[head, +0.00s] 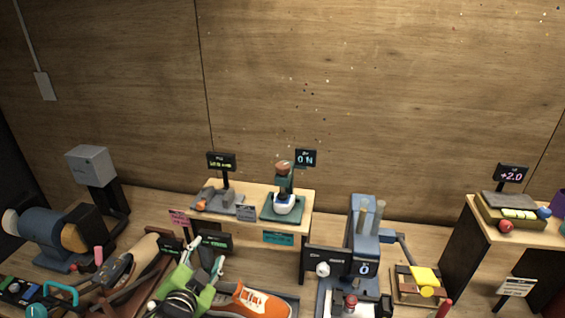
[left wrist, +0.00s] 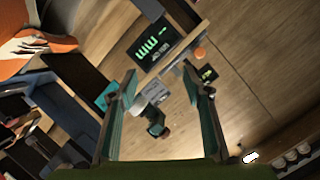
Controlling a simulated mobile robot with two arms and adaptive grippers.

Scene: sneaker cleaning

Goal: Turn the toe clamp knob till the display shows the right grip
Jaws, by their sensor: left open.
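An orange sneaker (head: 252,301) lies at the front centre; it also shows at the upper left of the left wrist view (left wrist: 38,45). My left gripper (head: 203,257), green, is open beside the sneaker's left end, with nothing seen between its fingers (left wrist: 161,75). A dark display (head: 216,243) stands just behind the gripper; a display with green bars shows in the left wrist view (left wrist: 153,42). A display reading 0 N (head: 305,158) stands on the raised shelf behind a teal stand with a white cup (head: 286,205). I cannot tell which part is the toe clamp knob. My right gripper is not in view.
The raised shelf (head: 308,208) also holds a grey fixture with an orange ball (head: 201,206). A blue column machine (head: 362,230) stands right of the sneaker, and a grinder-like machine (head: 45,235) at the left. A yellow block (head: 424,276) lies further right. The front bench is crowded.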

